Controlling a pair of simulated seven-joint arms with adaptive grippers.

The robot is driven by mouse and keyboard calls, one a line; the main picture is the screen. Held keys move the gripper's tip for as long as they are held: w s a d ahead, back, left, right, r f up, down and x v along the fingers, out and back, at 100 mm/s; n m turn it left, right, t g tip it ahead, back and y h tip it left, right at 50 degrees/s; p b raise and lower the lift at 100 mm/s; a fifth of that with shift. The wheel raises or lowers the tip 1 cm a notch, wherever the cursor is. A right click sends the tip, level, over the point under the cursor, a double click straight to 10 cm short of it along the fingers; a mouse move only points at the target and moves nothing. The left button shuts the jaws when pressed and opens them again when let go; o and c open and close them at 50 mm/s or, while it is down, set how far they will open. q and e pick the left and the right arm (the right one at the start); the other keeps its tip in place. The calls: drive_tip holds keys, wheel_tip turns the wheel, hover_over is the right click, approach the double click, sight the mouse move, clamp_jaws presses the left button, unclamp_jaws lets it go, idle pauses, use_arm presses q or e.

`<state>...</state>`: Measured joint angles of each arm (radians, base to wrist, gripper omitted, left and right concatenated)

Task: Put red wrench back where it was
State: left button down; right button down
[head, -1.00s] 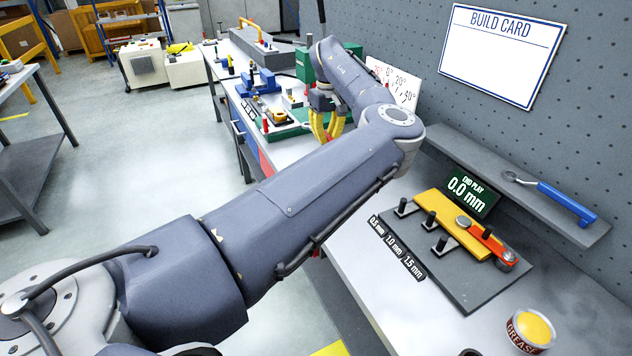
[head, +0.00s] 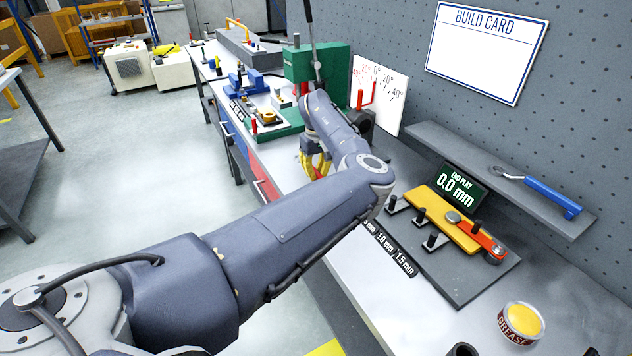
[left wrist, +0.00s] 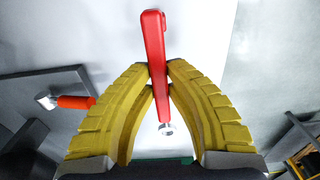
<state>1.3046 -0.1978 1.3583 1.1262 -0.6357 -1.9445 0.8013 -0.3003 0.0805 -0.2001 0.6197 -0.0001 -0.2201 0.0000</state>
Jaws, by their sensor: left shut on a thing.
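The red wrench (left wrist: 153,50) shows in the left wrist view, with a long red handle and a small metal ring end (left wrist: 165,128). My left gripper (left wrist: 160,70) has its yellow fingers closed on the handle, and the ring end lies between the fingers. A blue-handled wrench (head: 548,194) lies on the grey wall shelf (head: 470,160). My right gripper is not in view.
A grey fixture plate (head: 470,280) with a yellow bar, pegs and an orange-red lever lies below the shelf, near the grease tin (head: 521,323). The green machine (head: 312,62) and angle card (head: 380,90) stand farther back. An orange-handled tool (left wrist: 76,102) is left of the gripper.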

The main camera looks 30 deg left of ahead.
use_arm(q)
drive_tip(key=shift+f, duration=1.9)
drive_tip(key=c, duration=1.5)
unclamp_jaws()
drive_tip(key=shift+o, duration=0.2)
wheel_tip(320, 180, up, 12)
drive_tip(key=shift+r, duration=0.1)
